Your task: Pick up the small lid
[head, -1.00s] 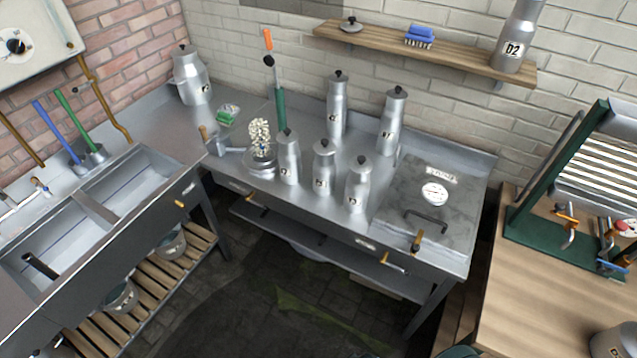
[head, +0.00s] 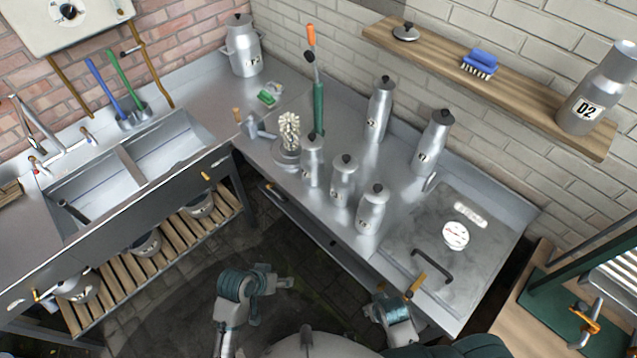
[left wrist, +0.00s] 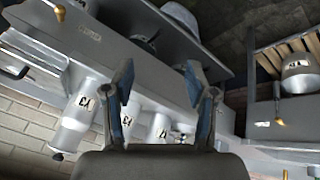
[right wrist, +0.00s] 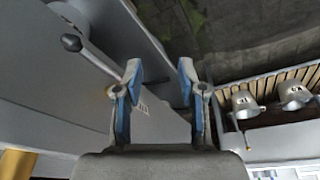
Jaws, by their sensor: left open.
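A small grey lid with a black knob (head: 406,33) lies on the left part of the wooden wall shelf (head: 480,83) in the head view. My left gripper (head: 287,277) is low in front of the counter, well below and away from the lid. Its fingers stand apart with nothing between them in the left wrist view (left wrist: 158,95). My right gripper (head: 394,296) is by the front edge of the counter, also far from the lid. Its fingers are apart and empty in the right wrist view (right wrist: 160,88). Neither wrist view shows the lid.
A blue brush (head: 480,62) and a large D2 can (head: 590,100) share the shelf. Several metal bottles stand on the steel counter below, some tall ones (head: 434,140) under the shelf. A chest lid with a handle (head: 455,270) is at the right. A double sink (head: 130,165) is at left.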

